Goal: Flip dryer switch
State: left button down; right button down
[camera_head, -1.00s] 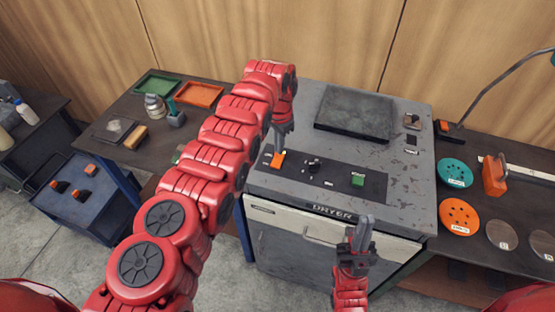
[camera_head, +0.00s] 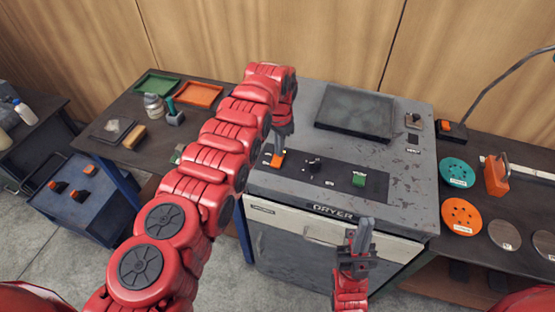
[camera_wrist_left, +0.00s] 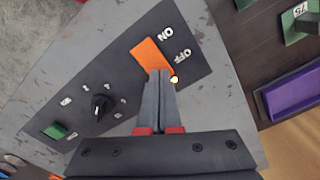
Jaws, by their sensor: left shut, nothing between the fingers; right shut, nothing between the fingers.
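The dryer (camera_head: 405,190) is a grey worn cabinet with a dark control panel on top. Its orange switch (camera_head: 277,160) sits at the panel's left end. The tips hide part of that end. My right gripper (camera_head: 363,222) is shut and empty, in front of the dryer's front edge.
The panel also holds a black knob (camera_head: 313,165) and a green button (camera_head: 359,179). A dark square plate (camera_head: 355,112) lies on the dryer top. Side tables hold trays (camera_head: 200,94) at left and discs (camera_head: 461,215) at right.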

pick_arm(q)
jog(key=shift+f, duration=0.2)
jog(key=shift+r+p, duration=0.75)
jog(key=shift+r, duration=0.55)
notch_tip(320, 180, up, 2)
jog(key=shift+r+p, duration=0.1)
jog(key=shift+p, duration=0.25)
jog(key=shift+r, duration=1.15)
jog(key=shift+a, duration=0.1)
